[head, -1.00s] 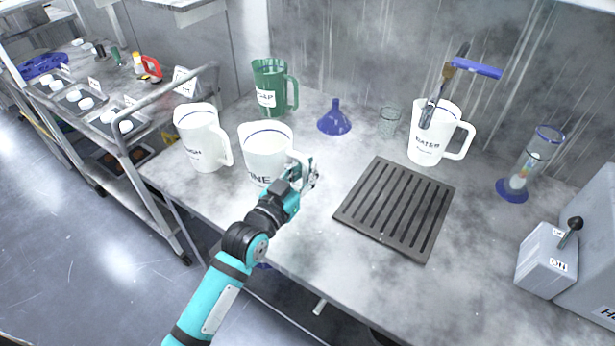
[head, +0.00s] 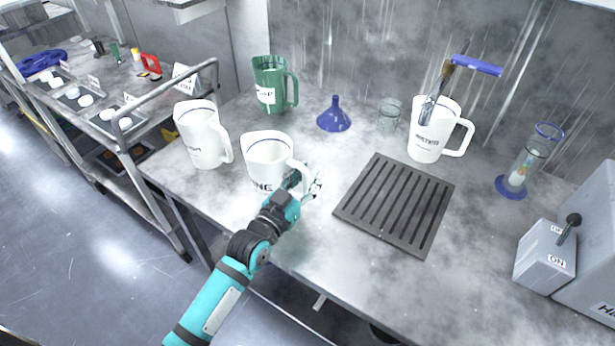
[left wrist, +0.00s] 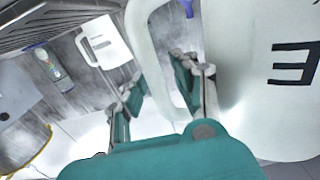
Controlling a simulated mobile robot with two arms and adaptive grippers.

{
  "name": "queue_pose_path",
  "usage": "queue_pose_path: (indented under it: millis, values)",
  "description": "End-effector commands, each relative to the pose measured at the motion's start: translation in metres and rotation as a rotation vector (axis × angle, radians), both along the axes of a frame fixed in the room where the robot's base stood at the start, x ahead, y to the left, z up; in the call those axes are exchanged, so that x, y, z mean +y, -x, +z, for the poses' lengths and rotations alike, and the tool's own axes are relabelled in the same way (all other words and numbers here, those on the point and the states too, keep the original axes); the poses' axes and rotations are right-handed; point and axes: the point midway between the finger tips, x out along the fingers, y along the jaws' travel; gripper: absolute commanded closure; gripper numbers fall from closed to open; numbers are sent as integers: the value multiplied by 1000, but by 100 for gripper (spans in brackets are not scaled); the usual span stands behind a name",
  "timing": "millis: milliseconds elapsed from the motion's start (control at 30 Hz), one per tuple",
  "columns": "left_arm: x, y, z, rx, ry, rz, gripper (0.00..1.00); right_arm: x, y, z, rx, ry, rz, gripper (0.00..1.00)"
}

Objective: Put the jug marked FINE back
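The white jug marked FINE (head: 262,170) is on the grey bench, its label partly covered by my left arm; only the last letters read. Its handle points right. My left gripper (head: 312,186) is at the handle. In the left wrist view, the handle (left wrist: 157,62) passes between the two spread fingers of the left gripper (left wrist: 160,85), with gaps beside it, so the gripper looks open around the handle. The jug wall with a large E (left wrist: 296,63) fills the right side there. My right gripper is not in view.
A white jug (head: 203,140) stands left of it, a green jug (head: 268,88) and a blue funnel (head: 334,118) behind. A slotted dark plate (head: 395,205) lies to the right, with the WATER jug (head: 430,135) beyond. The bench front is clear.

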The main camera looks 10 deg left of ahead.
Motion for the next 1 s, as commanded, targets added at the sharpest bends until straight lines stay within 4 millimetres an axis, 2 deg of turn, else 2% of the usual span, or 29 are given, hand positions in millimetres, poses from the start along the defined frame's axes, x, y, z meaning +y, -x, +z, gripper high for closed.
queue_pose_path:
  millis: [267,367,700,833,1000]
  values:
    - [1,2,3,0,0,0,71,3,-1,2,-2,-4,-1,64]
    - [5,15,0,2,-1,0,71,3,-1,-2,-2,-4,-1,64]
    - [26,83,0,3,-2,-1,71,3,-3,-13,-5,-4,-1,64]
    - [33,102,1,2,-1,0,71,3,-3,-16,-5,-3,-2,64]
    - [36,113,3,0,0,0,71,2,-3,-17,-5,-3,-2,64]
